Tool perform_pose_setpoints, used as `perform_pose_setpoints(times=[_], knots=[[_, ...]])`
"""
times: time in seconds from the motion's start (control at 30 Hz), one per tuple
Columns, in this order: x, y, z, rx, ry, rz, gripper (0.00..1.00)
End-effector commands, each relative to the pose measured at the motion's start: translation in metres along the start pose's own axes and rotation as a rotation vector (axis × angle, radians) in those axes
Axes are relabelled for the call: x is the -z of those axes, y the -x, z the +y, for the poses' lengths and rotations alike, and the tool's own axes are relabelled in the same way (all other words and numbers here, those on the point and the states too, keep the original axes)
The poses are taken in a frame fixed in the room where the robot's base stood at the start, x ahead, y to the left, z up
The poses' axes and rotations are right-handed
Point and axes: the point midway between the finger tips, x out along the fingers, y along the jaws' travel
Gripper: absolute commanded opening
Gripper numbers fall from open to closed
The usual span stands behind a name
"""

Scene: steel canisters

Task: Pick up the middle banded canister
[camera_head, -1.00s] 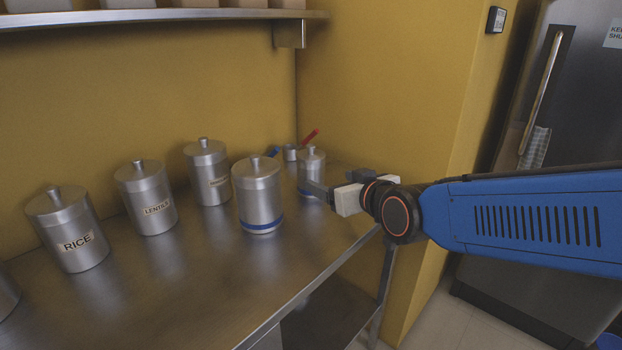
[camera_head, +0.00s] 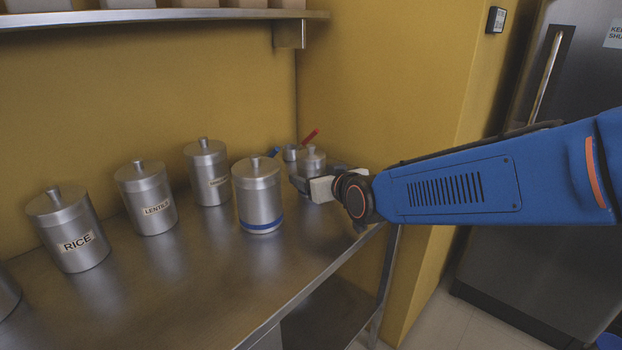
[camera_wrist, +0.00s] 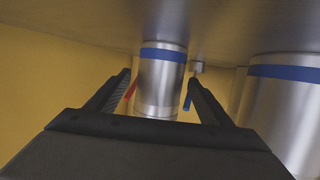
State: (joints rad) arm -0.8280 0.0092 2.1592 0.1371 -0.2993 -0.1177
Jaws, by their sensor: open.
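A steel canister with a blue band (camera_head: 311,160) stands near the wall corner, its lower part hidden by my gripper (camera_head: 308,180). In the wrist view the table is at the top, and this canister (camera_wrist: 162,75) shows upright on it, between the lines of my two open fingers (camera_wrist: 160,80). Whether the fingertips reach past its sides, I cannot tell; no grip shows. A larger canister with a blue band (camera_head: 258,197) stands left of it, nearer the front; it also shows at the right of the wrist view (camera_wrist: 285,115).
Labelled canisters, RICE (camera_head: 68,230), LENTILS (camera_head: 146,197) and one more (camera_head: 208,173), stand to the left. A wall shelf (camera_head: 160,16) is above. The table front (camera_head: 200,300) is bare.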

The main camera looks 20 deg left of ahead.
Motion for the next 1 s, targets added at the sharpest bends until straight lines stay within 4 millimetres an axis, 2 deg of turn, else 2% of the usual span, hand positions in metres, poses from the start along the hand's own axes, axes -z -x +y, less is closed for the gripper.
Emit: perform_pose_setpoints(times=[0.1,0.2,0.43,0.47,0.63,1.0], knots=[[0.0,-0.016,0.0,0.0,0.001,-0.001,0.74],[0.0,-0.023,0.0,0.0,0.001,0.0,0.74],[0.0,-0.024,0.0,0.0,0.001,0.001,0.74],[0.0,-0.024,0.0,0.0,0.001,0.001,0.69],[0.0,-0.024,0.0,0.0,0.001,0.0,0.28],[0.007,-0.022,0.0,0.0,0.0,0.003,0.27]])
